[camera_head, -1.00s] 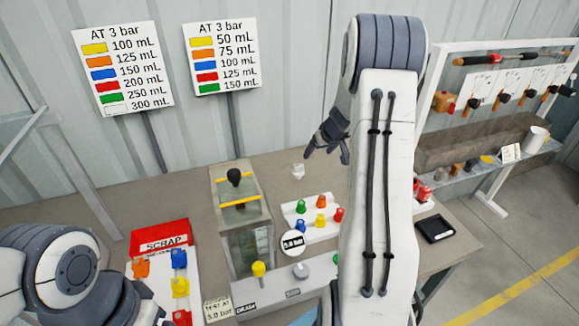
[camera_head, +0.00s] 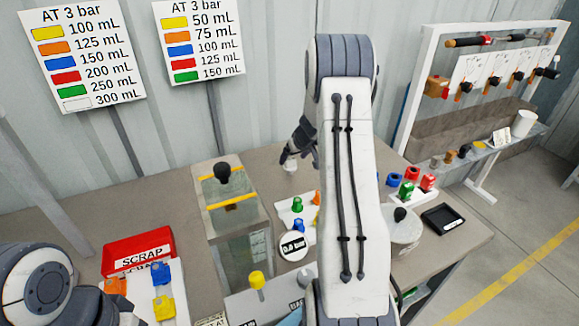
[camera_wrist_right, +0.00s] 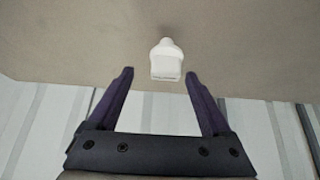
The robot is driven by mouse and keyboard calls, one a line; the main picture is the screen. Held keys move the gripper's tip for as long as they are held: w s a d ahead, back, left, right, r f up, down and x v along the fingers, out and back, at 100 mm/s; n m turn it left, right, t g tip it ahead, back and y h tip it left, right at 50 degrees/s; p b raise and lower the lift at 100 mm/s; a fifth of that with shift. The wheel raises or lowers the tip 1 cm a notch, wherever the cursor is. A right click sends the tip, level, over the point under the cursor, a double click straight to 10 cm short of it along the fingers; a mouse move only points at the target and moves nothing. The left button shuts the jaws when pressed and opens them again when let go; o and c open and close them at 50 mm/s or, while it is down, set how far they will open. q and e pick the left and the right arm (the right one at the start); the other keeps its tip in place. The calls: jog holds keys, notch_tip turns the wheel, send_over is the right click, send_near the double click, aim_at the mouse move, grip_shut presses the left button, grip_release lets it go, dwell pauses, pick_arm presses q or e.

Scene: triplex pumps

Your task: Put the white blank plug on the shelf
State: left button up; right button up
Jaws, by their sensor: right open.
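The white blank plug (camera_head: 290,166) stands on the table behind the pale block with coloured nozzles. In the right wrist view the plug (camera_wrist_right: 166,60) lies just beyond the fingertips, roughly centred between them. My right gripper (camera_head: 288,156) is open and empty, pointing down close at the plug; its fingers (camera_wrist_right: 160,72) are spread in the wrist view. The shelf (camera_head: 492,157) is on the rack at the right, with several small parts, a card and a white cup on it. My left arm shows at lower left; its gripper is out of view.
The glass tank (camera_head: 240,245) with a black knob stands left of the plug. A pressure gauge (camera_head: 292,246) reads 0.0 bar. The red scrap tray (camera_head: 138,249) is at left. Red, green and blue parts and a black tray (camera_head: 443,218) are at right.

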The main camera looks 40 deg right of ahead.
aim_at(288, 163)
jog(key=x, duration=0.2)
jog(key=p+x, duration=0.1)
jog(key=x, duration=0.2)
jog(key=shift+w+a+f, duration=0.25)
jog(key=shift+a, duration=0.05)
jog(key=shift+c, duration=0.3)
grip_shut()
